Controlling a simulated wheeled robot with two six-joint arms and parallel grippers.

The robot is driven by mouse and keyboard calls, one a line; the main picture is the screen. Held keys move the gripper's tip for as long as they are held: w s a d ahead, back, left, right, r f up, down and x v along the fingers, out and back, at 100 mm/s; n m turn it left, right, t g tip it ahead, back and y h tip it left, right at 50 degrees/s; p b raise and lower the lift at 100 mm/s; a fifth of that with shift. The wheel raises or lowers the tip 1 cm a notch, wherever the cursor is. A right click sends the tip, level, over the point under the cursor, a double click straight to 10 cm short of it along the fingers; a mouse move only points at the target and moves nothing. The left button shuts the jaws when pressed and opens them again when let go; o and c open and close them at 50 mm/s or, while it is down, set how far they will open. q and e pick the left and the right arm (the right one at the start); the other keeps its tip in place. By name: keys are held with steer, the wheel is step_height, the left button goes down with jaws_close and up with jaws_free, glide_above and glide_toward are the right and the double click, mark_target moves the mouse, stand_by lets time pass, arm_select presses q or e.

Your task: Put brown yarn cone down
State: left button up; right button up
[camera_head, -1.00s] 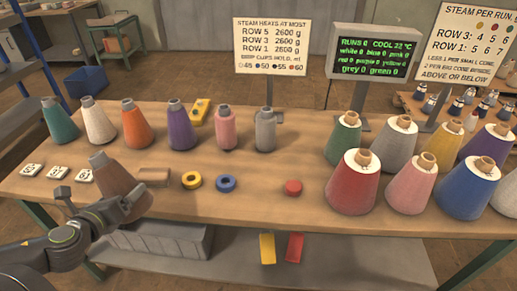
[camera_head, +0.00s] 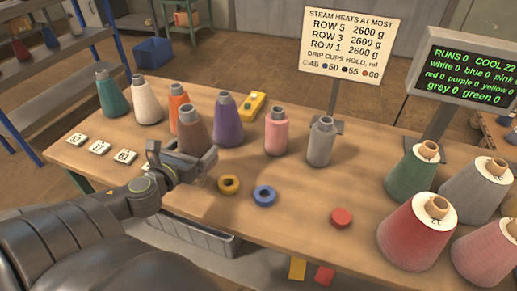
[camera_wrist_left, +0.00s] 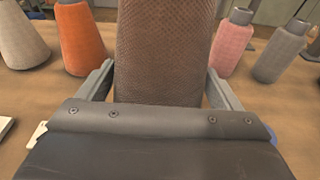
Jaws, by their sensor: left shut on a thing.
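The brown yarn cone (camera_head: 194,128) is upright at the front of the row of small cones, in front of the orange cone (camera_head: 178,99) and left of the purple cone (camera_head: 228,122). My left gripper (camera_head: 190,163) is shut on its lower part. In the left wrist view the brown cone (camera_wrist_left: 163,50) stands between the two fingers and fills the middle. The cone's base is hidden by the gripper, so I cannot tell whether it touches the table. My right gripper is not in view.
Teal (camera_head: 112,96), white (camera_head: 146,100), pink (camera_head: 276,131) and grey (camera_head: 321,142) cones stand along the table (camera_head: 300,198). Large cones stand at right. White number tiles (camera_head: 99,148) lie at left.

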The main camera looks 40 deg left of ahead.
arm_select(q)
steer(key=w+d, duration=0.3)
steer(key=w, duration=0.4)
steer(key=w+d, duration=0.3)
steer(key=w, duration=0.4)
steer(key=f, duration=0.6)
steer(key=shift+w+d+f, duration=0.1)
steer(key=shift+w+d, duration=0.05)
steer(key=shift+w, duration=0.1)
steer(key=shift+w+d+f, duration=0.1)
steer(key=shift+w+f, duration=0.1)
steer(key=shift+f, duration=0.25)
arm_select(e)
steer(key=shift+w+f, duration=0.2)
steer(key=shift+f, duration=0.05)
arm_select(q)
steer(key=shift+f, duration=0.1)
steer(key=o, duration=1.1)
steer(key=shift+f, duration=0.1)
steer(key=v, duration=1.2)
steer(key=shift+b, duration=0.3)
steer(key=shift+s, duration=0.1)
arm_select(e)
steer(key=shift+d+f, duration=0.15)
